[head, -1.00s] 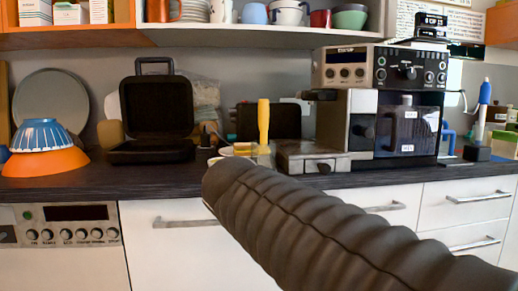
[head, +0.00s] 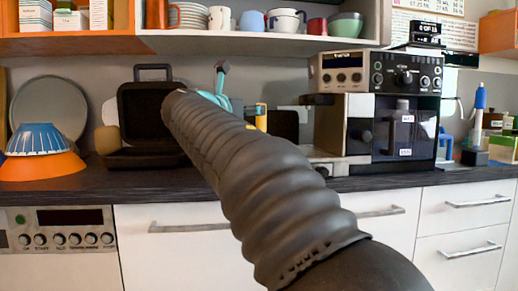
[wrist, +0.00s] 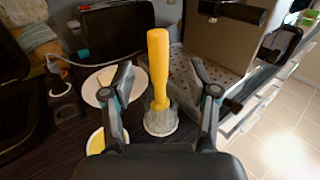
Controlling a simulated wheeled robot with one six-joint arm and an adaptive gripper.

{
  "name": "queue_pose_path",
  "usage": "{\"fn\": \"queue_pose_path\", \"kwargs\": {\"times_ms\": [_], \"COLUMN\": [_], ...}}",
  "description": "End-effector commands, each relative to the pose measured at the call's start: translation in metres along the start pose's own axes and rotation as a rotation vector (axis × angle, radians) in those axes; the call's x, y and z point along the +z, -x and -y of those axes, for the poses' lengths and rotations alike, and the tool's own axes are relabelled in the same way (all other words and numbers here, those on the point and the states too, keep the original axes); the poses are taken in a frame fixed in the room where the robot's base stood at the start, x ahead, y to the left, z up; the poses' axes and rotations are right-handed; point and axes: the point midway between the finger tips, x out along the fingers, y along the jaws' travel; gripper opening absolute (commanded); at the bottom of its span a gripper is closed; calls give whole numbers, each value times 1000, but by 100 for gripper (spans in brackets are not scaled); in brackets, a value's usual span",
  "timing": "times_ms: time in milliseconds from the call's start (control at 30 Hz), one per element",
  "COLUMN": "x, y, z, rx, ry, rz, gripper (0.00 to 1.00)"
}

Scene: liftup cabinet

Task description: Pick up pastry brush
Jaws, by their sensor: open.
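The pastry brush stands upright, with its yellow handle (wrist: 158,62) up and its pale bristle end (wrist: 161,119) down on the dark counter in the wrist view. In the head view only a bit of its yellow handle (head: 261,118) shows beside my arm. My gripper (wrist: 160,84) is open and empty, with one finger on each side of the brush and gaps between. In the head view part of my gripper (head: 218,90) shows above the counter, left of the brush; its fingertips are mostly hidden.
A coffee machine (head: 403,130) stands right of the brush. A pale round dish (wrist: 98,86) and a yellow-filled bowl (wrist: 97,141) lie left of the brush. A shelf (head: 270,42) hangs above.

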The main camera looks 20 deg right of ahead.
Motion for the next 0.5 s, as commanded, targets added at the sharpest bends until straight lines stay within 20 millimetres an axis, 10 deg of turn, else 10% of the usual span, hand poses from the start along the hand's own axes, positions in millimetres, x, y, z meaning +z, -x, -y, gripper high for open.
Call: {"fn": "queue_pose_path", "kwargs": {"times_ms": [500], "x": [-2], "y": [-45], "z": [-1], "rx": [-1], "ry": [-2], "rz": [-1], "gripper": [59]}}
